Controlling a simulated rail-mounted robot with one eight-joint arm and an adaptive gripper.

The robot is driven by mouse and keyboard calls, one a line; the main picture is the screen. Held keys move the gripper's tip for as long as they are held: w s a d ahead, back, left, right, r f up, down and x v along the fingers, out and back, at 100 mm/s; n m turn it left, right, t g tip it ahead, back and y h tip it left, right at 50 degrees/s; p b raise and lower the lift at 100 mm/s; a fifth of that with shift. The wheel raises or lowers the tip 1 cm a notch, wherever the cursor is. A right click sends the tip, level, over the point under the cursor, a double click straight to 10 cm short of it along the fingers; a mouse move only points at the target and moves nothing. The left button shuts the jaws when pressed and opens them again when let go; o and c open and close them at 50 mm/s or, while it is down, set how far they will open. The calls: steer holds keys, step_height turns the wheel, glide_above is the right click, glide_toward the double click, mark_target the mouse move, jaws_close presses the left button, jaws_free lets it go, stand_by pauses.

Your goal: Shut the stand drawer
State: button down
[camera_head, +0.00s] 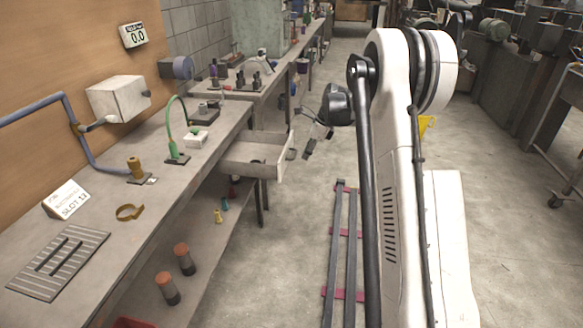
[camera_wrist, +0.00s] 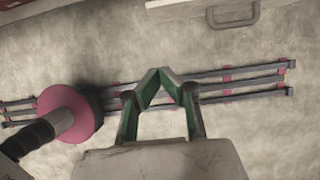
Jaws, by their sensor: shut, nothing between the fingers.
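The stand drawer (camera_head: 256,152) is pulled out from under the bench in the head view, its light front panel facing the aisle. A grey handle (camera_head: 291,154) sits on that front. My gripper (camera_head: 308,152) is just right of the drawer front, apart from it as far as I can see. In the wrist view my gripper (camera_wrist: 161,72) has its green-lined fingers meeting at the tips, with nothing between them. What looks like the drawer's handle (camera_wrist: 236,14) shows at the top edge of the wrist view, beyond the fingertips; most of the drawer is out of that view.
Orange-capped cylinders (camera_head: 184,259) stand on the lower shelf.

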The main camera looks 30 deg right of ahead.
steer(key=w+a+f+b, duration=0.1)
steer(key=w+a+f, duration=0.3)
steer(key=f, duration=0.5)
steer(key=shift+w+a, duration=0.3)
steer(key=shift+a, duration=0.8)
steer(key=shift+w, duration=0.15)
